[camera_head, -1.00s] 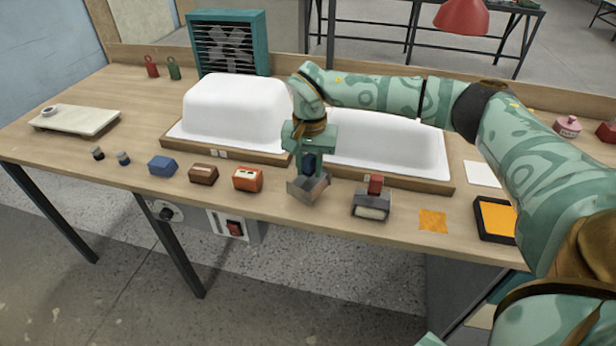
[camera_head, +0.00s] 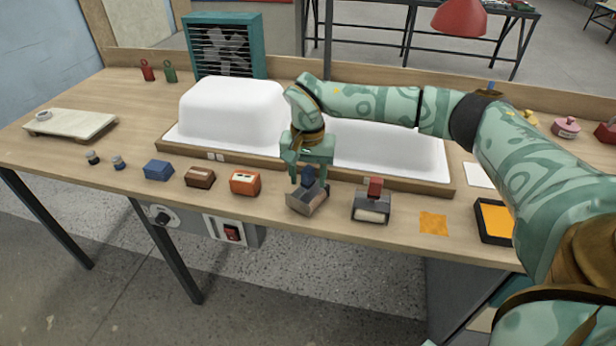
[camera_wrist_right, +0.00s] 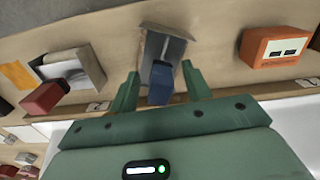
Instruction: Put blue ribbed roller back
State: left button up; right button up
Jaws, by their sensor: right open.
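The blue ribbed roller (camera_head: 306,203) has a blue handle on a grey metal housing. It sits near the table's front edge, just left of a similar roller with a red handle (camera_head: 371,207). It appears to rest on the tabletop, turned at an angle to its neighbour. My right gripper (camera_head: 308,172) is open, pointing down, with its fingers apart on either side of the blue handle. In the right wrist view the roller (camera_wrist_right: 165,48) shows between the open fingers (camera_wrist_right: 160,72), with a gap on each side. Its ribs cannot be made out. My left gripper is out of view.
Orange (camera_head: 244,183), brown (camera_head: 200,177) and blue (camera_head: 158,170) blocks stand in a row to the left. White tub shells (camera_head: 232,112) on wooden bases stand behind. An orange patch (camera_head: 433,223) and a black-rimmed orange tray (camera_head: 482,227) lie to the right.

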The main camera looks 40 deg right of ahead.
notch_tip(320, 180, up, 12)
jog(key=p, duration=0.4)
jog(key=shift+f, duration=0.2)
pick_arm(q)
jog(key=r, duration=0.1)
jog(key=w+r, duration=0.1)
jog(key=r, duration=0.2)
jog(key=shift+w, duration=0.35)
pick_arm(e)
jog(key=shift+f, duration=0.1)
